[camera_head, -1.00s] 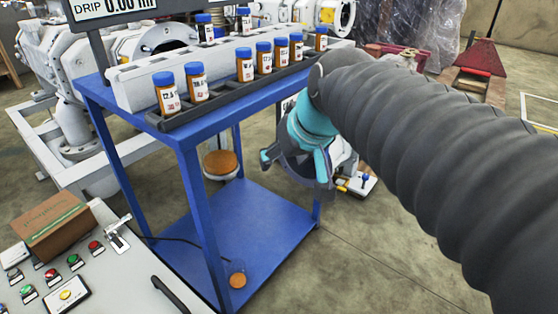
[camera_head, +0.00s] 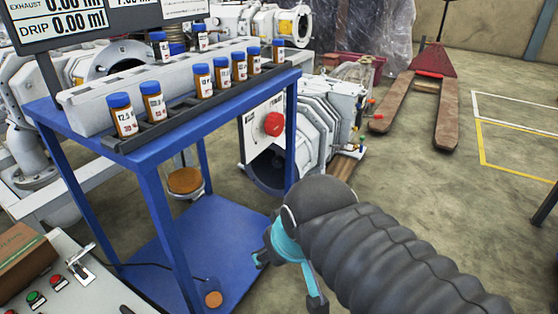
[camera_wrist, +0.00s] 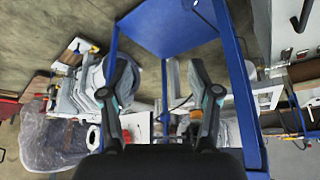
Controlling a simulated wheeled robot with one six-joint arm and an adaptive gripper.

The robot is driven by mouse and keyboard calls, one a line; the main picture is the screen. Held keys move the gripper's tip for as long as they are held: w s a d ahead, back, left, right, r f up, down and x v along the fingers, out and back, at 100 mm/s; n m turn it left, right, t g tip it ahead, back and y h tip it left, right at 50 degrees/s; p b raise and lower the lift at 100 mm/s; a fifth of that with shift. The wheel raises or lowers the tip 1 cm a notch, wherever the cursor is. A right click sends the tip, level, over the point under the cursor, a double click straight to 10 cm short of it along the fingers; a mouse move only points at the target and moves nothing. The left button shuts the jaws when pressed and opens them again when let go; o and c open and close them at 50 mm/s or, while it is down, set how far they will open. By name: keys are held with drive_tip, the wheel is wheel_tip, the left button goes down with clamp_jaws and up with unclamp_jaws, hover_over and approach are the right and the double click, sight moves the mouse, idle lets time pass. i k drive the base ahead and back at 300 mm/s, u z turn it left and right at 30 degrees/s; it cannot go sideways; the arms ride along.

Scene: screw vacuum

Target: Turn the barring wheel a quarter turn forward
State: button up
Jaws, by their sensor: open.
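I cannot pick out the barring wheel for certain in either view. The grey pump machine (camera_head: 318,115) stands behind the blue table, with a red round knob (camera_head: 274,123) on its white side panel and a dark round housing low at its front. The machine also shows at the left of the wrist view (camera_wrist: 75,82). My gripper (camera_head: 288,280) is low at the right of the blue table, nearer to me than the machine and apart from it. In the wrist view, its two fingers (camera_wrist: 160,80) are spread with nothing between them.
The blue table (camera_head: 158,155) carries several brown bottles with blue caps (camera_head: 203,82) and has a lower shelf. A control panel (camera_head: 60,285) is at lower left. A pallet jack (camera_head: 436,105) stands behind at right.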

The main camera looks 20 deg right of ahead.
sight(274, 124)
drive_tip(key=k, duration=1.3)
drive_tip(key=z, duration=0.75)
drive_tip(key=i, duration=1.25)
drive_tip(key=u, duration=0.2)
